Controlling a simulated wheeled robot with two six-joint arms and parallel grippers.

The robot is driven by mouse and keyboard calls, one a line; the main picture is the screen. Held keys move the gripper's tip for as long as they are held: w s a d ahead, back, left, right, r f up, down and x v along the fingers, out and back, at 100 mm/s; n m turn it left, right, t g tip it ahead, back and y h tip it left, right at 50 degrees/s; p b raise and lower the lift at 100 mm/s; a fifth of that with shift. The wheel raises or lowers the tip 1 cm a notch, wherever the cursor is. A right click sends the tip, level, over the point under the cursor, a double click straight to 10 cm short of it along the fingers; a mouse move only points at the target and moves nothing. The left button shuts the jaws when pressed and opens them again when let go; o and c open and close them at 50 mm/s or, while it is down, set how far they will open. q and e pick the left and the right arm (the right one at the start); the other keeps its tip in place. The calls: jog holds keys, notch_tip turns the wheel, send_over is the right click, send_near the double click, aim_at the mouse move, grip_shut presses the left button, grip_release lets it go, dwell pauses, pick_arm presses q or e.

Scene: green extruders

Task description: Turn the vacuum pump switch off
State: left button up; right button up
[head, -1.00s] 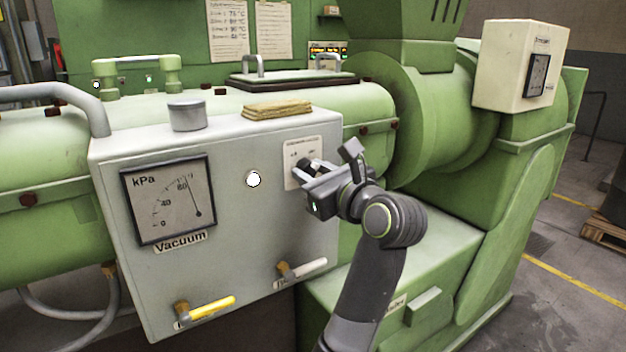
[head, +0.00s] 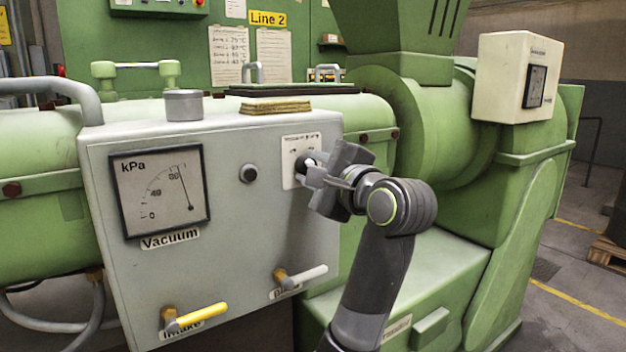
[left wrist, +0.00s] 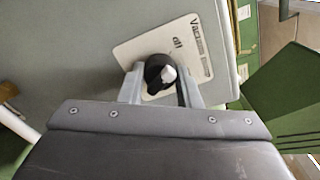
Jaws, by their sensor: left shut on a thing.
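The vacuum switch is a black rotary knob (left wrist: 158,72) with a pale mark, on a white label plate (head: 289,172) at the upper right of the grey control box (head: 240,225). My left gripper (head: 310,174) is at the knob, tilted. In the left wrist view its two fingers (left wrist: 160,88) stand on either side of the knob, shut on it. Part of the plate's lettering, including "Vacuum", shows there. In the head view the gripper mostly hides the knob. A round lamp (head: 248,174) left of the plate is dark. My right gripper is not in view.
A kPa vacuum gauge (head: 160,190) is on the box's left. A yellow lever (head: 203,315) and a white lever (head: 307,275) stick out below. The green extruder (head: 450,165) stands behind and right.

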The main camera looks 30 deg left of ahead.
pick_arm(q)
jog(key=shift+n+b, duration=0.35)
jog(key=shift+n, duration=0.45)
jog(key=o, duration=1)
jog(key=shift+d, duration=0.15)
